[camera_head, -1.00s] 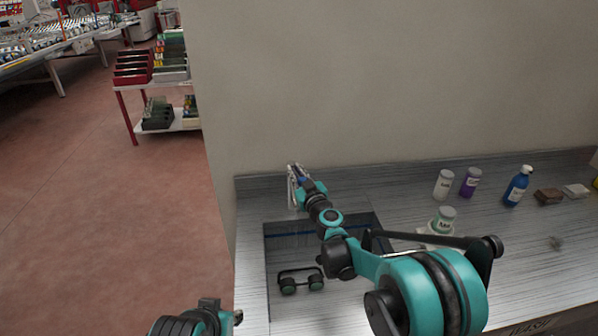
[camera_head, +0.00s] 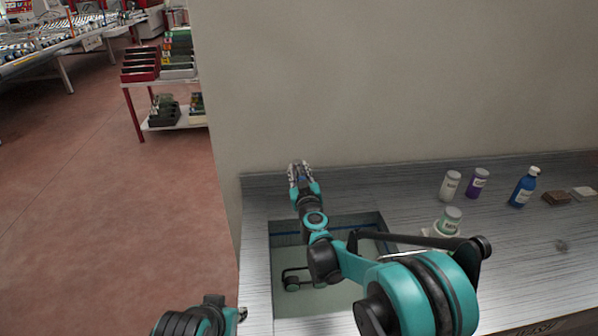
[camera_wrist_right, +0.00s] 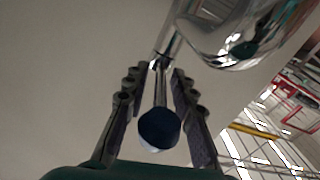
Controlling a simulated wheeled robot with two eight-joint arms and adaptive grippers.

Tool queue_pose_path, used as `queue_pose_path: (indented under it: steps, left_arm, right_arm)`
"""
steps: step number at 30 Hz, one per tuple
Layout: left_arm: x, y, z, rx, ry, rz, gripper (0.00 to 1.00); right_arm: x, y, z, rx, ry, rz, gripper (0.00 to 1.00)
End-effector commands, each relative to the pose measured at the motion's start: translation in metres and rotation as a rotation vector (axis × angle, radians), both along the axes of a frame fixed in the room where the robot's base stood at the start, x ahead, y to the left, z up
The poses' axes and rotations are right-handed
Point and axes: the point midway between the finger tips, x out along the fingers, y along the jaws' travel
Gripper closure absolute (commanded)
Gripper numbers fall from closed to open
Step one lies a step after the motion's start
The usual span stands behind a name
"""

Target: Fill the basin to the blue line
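The basin (camera_head: 300,304) is sunk in the counter. Its blue line (camera_head: 287,240) shows on the far inner wall, partly hidden by my right arm. The inside looks pale and smooth; I cannot tell the water level. My right gripper (camera_head: 299,167) is behind the basin at the tap, which it largely hides. In the right wrist view, its fingers (camera_wrist_right: 156,78) stand apart on both sides of a thin metal lever with a dark blue knob (camera_wrist_right: 159,128), with gaps visible. The shiny tap body (camera_wrist_right: 225,35) is beyond. My left gripper (camera_head: 241,314) is low at the left; its fingers are unclear.
A dark handled fixture (camera_head: 292,283) shows in the basin. Brown (camera_head: 556,198) and pale blocks lie farther right. The wall rises behind.

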Motion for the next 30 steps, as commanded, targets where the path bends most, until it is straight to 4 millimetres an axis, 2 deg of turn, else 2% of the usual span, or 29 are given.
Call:
queue_pose_path:
  steps: [11,14,24,30]
  left_arm:
    - [0.000,0.000,0.000,0.000,0.000,0.000,0.70]
    - [0.000,0.000,0.000,0.000,0.000,0.000,0.70]
    - [0.000,0.000,0.000,0.000,0.000,0.000,0.70]
    - [0.000,0.000,0.000,0.000,0.000,0.000,0.70]
  right_arm:
    - [-0.005,-0.001,0.000,0.000,0.000,0.000,0.69]
    - [-0.019,-0.004,0.000,0.000,0.000,0.001,0.69]
    - [-0.089,-0.021,0.000,0.000,0.000,0.000,0.69]
    - [-0.112,-0.027,0.000,0.000,0.000,0.000,0.69]
